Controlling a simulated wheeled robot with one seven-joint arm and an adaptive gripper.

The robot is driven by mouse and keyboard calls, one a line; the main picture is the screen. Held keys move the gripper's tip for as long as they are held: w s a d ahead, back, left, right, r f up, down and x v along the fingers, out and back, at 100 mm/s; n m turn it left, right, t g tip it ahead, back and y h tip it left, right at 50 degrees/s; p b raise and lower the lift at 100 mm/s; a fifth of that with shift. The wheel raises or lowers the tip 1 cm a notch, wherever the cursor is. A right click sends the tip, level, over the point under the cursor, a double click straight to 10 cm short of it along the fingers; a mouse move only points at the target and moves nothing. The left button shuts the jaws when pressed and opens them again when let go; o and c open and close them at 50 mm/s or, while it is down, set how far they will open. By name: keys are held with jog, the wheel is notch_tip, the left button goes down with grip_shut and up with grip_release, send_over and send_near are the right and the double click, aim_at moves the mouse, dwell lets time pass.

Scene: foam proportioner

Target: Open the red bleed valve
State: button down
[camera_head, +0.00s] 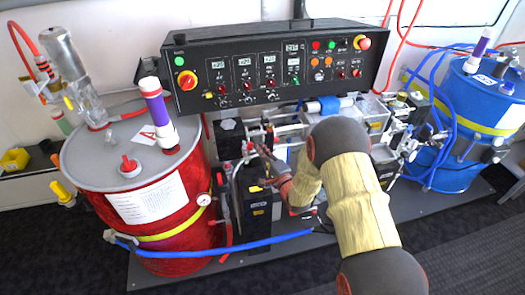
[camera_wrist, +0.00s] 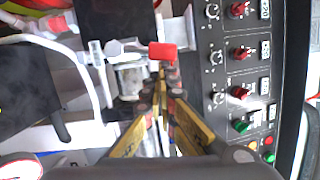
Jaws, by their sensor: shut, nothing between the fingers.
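The red bleed valve handle (camera_wrist: 162,51) shows in the wrist view as a short red lever end on a pale stem, beside a silvery metal fitting (camera_wrist: 130,80). My gripper (camera_wrist: 165,85) is shut and empty, its fingertips together just below the red handle in that picture. I cannot tell whether they touch it. In the head view my gripper (camera_head: 262,152) reaches in below the control panel, among the fittings at the centre. There the valve is too small and partly hidden to make out clearly.
The black control panel (camera_head: 275,66) overhangs the fittings. The red drum (camera_head: 150,205) stands at left and the blue drum (camera_head: 470,100) at right. A blue hose (camera_head: 220,244) runs low in front. A pale hose (camera_wrist: 75,60) lies left of the valve in the wrist view.

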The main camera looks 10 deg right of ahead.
jog(key=shift+a+r, duration=0.3)
jog(key=shift+a, duration=0.05)
dwell(0.3)
dwell(0.4)
